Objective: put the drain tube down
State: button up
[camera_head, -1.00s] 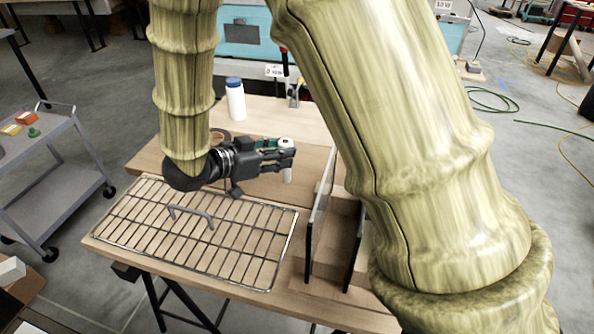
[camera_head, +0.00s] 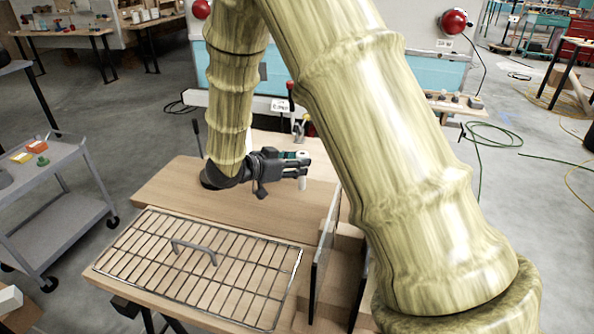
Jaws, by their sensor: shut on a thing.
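The drain tube (camera_head: 302,182) is a short white upright cylinder, partly hidden by the fingers. My gripper (camera_head: 300,169), dark grey, points to the right and is shut on it. The gripper holds the tube over the back right part of the wooden bench top (camera_head: 165,193), close to the upright dark panel. I cannot tell how far the tube's lower end is above the wood.
A wire rack (camera_head: 150,262) with a grey bent handle (camera_head: 190,245) on it covers the bench front. An upright dark panel (camera_head: 325,235) and wooden compartments stand right. The bench top behind the rack is largely clear. A grey cart (camera_head: 70,215) stands left.

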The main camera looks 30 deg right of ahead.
jog(key=shift+w+d, duration=0.45)
jog(key=shift+f, duration=1.8)
jog(key=o, duration=1)
jog(key=shift+f, duration=0.1)
jog(key=v, duration=1.2)
jog(key=shift+w, duration=0.1)
